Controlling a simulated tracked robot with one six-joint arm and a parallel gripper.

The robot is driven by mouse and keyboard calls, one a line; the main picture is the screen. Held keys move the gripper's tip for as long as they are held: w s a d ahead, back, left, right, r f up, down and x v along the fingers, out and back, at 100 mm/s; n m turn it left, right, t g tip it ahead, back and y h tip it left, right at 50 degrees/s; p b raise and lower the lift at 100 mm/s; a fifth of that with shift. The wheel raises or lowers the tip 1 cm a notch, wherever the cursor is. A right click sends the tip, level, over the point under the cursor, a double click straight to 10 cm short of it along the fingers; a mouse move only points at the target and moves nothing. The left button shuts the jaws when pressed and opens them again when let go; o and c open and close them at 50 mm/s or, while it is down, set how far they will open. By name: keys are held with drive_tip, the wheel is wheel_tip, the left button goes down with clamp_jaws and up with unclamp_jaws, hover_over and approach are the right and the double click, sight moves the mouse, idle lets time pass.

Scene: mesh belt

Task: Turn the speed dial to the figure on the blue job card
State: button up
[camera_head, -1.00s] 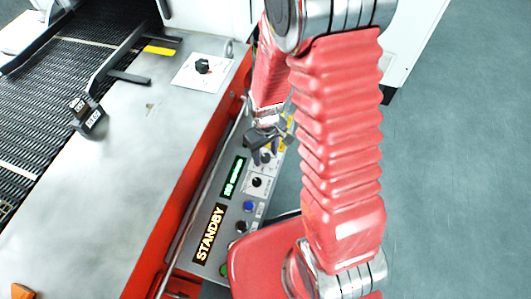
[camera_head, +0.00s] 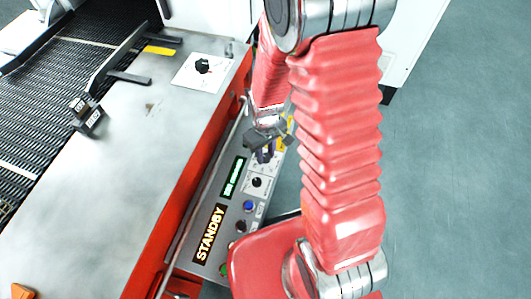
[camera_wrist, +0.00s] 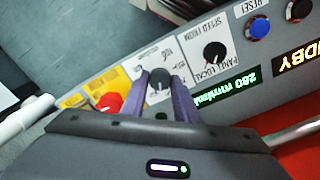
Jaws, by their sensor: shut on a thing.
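My gripper (camera_wrist: 159,88) has its two purple fingers shut on a dark round dial (camera_wrist: 158,82) on the grey control panel. The dial has printed scale marks around it, too small to read. In the head view my gripper (camera_head: 264,150) is low at the panel's far end, and the dial is mostly hidden by it. I cannot make out a blue job card in either view.
A selector knob (camera_wrist: 213,50) marked PANEL and LOCAL sits beside the held dial. A red knob (camera_wrist: 109,102) on yellow is on the other side. Blue (camera_wrist: 258,29) and black buttons and a STANDBY display (camera_head: 210,233) follow along the panel. A mesh belt (camera_head: 75,65) runs at left.

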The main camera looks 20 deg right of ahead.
sight(265, 156)
drive_tip(key=shift+m, duration=0.4)
drive_tip(key=m, duration=1.2)
idle(0.4)
drive_tip(key=o, duration=1.1)
drive_tip(key=shift+c, duration=0.2)
drive_tip(key=shift+r, duration=0.1)
wheel_tip(265, 156, up, 14)
drive_tip(key=shift+f, duration=0.2)
